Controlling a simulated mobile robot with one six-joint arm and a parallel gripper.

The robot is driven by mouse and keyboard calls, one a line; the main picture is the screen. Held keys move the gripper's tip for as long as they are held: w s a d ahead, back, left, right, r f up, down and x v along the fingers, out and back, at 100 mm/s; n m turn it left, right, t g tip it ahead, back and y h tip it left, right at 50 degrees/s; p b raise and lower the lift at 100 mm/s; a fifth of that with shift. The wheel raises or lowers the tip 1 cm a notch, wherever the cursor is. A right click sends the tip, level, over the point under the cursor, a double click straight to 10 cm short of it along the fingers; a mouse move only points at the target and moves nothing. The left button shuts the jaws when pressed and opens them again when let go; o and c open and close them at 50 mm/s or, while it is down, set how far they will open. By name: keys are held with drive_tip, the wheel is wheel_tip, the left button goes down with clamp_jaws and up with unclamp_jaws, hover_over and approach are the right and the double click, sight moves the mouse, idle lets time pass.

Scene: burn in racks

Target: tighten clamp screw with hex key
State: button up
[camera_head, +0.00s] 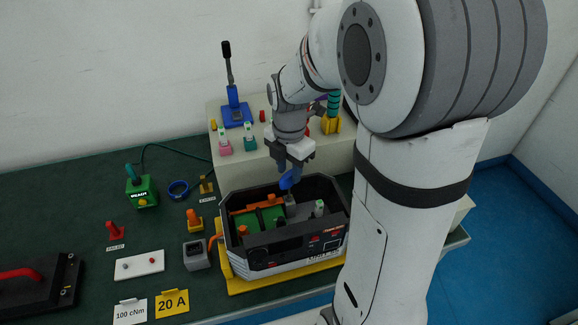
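My gripper (291,163) points down above the right half of an open dark case. It is shut on a blue-handled tool (287,181), which looks like the hex key. The tool's lower end reaches down toward a grey block (292,207) inside the case. I cannot tell whether the tip touches anything. The clamp screw is too small or hidden to make out. The open case (262,250) sits in a yellow cradle (268,283) and holds a green board (258,219), orange parts and a pale green-topped post.
A pale raised shelf (231,159) behind bears a blue lever tool (236,112) and small coloured parts.

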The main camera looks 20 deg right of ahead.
sight(289, 174)
drive_tip(key=shift+f+b, duration=1)
drive_tip(key=shift+f, duration=0.55)
clamp_jaws()
drive_tip(key=shift+f, duration=0.1)
